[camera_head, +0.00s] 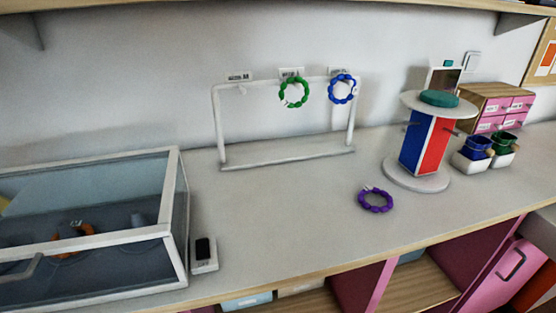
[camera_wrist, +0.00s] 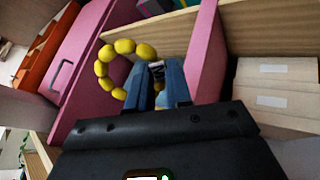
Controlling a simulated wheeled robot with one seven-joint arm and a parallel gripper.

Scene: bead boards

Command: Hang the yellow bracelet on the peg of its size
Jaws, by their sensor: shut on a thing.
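The yellow bracelet (camera_wrist: 103,68), a ring of round beads, shows only in the wrist view. My gripper (camera_wrist: 168,72) is shut on its right side, near a small pale tag or clasp, and the fingers hide part of the ring. The white peg rack (camera_head: 218,125) stands on the counter in the head view. Its left label (camera_head: 239,76) has no bracelet at it. A green bracelet (camera_head: 294,92) hangs at the middle label and a blue bracelet (camera_head: 342,89) at the right one. The label text is too small to read. My gripper is outside the head view.
A purple bracelet (camera_head: 375,200) lies on the counter (camera_head: 285,215). A round stand with red and blue panels (camera_head: 436,145) is right of the rack. A glass case (camera_head: 180,215) is at left. Pink cabinet parts (camera_wrist: 85,75) lie behind the held bracelet.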

